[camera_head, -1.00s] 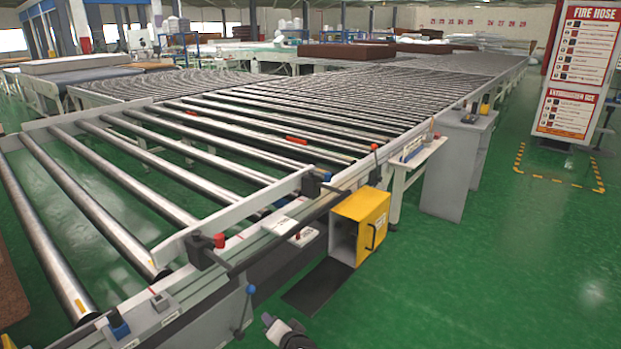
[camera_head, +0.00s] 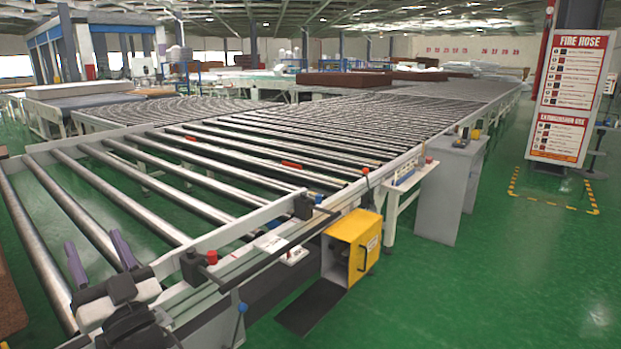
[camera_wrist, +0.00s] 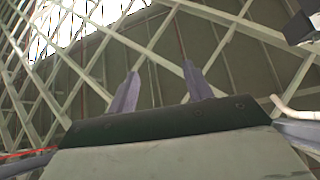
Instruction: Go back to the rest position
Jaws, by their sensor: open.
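My gripper (camera_head: 100,254) shows at the lower left of the head view, above the near rollers. Its two purplish fingers point up and stand apart, with nothing between them. In the wrist view my gripper (camera_wrist: 160,85) is open and empty, and its fingers point toward the roof beams and a bright window area. No object of the task other than my gripper is in view.
A roller conveyor (camera_head: 230,205) fills the middle and runs to the back right. A yellow box (camera_head: 350,247) hangs on its near side. A grey cabinet (camera_head: 447,195) and a fire-hose sign (camera_head: 567,97) stand to the right. Green floor (camera_head: 500,280) is clear at the right.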

